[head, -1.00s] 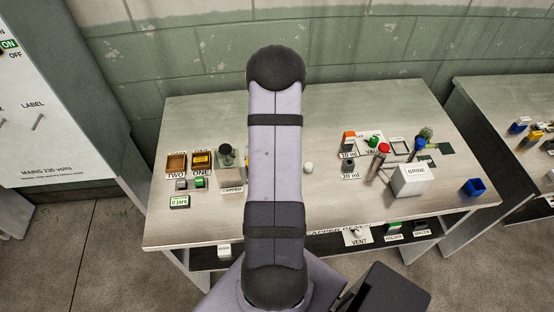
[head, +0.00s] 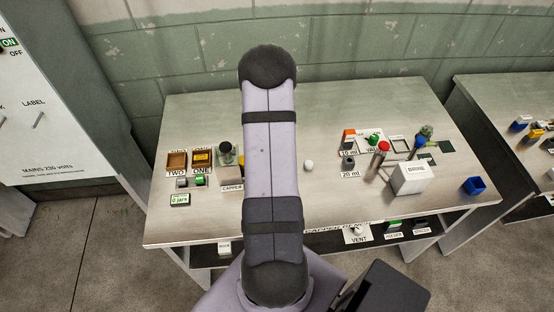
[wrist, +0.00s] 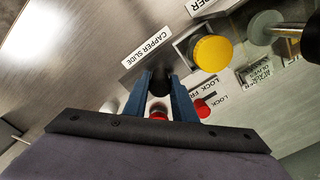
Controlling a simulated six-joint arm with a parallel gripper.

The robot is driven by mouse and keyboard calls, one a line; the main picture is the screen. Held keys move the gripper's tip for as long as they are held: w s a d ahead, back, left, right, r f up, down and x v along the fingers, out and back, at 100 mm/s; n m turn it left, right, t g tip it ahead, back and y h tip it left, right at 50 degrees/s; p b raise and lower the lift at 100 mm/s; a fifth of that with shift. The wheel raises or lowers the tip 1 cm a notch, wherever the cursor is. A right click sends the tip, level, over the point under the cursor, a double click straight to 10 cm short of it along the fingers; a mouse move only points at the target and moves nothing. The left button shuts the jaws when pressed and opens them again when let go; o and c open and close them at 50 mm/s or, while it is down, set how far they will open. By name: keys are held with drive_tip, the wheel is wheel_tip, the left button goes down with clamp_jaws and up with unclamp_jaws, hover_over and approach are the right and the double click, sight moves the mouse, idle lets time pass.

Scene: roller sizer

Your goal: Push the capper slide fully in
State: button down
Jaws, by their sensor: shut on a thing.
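In the wrist view, the two blue fingers of my gripper (wrist: 159,88) are closed on a dark rounded knob (wrist: 160,80). The knob is next to the white CAPPER SLIDE label (wrist: 147,46) and seems to be the slide's handle; its far side and how far in it stands cannot be told. In the head view, the capper (head: 226,153) stands on the bench left of my arm, with its CAPPER label (head: 231,188) in front. My gripper is hidden behind my arm there.
In the wrist view, a large yellow knob (wrist: 213,52) stands right of the fingers. A red knob (wrist: 203,108) sits by a LOCK label, close to the right finger. In the head view, a white BRINE box (head: 410,178) and several small items stand at the bench's right.

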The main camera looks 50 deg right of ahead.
drive_tip(key=w+a, duration=0.4)
drive_tip(key=shift+w+r, duration=0.1)
drive_tip(key=c, duration=1.5)
unclamp_jaws()
drive_tip(key=shift+a, duration=0.15)
